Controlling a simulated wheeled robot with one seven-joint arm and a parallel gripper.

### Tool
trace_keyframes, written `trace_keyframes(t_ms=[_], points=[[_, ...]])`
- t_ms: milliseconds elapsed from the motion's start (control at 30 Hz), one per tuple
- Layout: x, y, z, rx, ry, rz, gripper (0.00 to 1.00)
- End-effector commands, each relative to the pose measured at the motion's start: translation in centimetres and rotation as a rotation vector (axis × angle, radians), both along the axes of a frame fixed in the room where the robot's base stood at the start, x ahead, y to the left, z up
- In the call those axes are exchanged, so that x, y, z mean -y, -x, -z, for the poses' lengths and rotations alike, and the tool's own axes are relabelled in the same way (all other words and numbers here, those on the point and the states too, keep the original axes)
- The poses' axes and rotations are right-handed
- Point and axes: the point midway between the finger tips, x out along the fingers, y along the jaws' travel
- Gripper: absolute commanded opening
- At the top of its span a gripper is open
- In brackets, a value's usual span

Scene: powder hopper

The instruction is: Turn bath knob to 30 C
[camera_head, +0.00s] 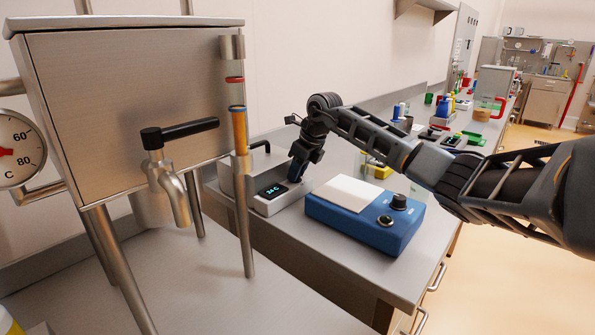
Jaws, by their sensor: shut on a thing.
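The bath (262,204) is a low light-grey metal unit on the bench, left of a blue device. Its dark front display (272,190) shows small green digits, 24 C or 34 C; the first digit is too small to be sure of. My gripper (297,174) points down at the right end of the bath's front panel, just right of the display. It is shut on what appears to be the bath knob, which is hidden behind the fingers.
A blue device (352,224) with a white top and black knob stands close to the right of the bath. A steel hopper (135,105) on legs, with a black-handled tap (177,133), stands at the left. Bench space in front of the bath is clear.

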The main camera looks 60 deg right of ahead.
Motion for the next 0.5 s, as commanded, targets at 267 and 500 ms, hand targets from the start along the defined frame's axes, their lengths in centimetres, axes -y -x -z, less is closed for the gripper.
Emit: trace_keyframes(t_ms=[267, 500], points=[[-0.08, -0.05, -0.15, 0.001, 0.001, 0.065, 0.00], [-0.18, -0.09, -0.20, 0.001, 0.001, 0.219, 0.00]])
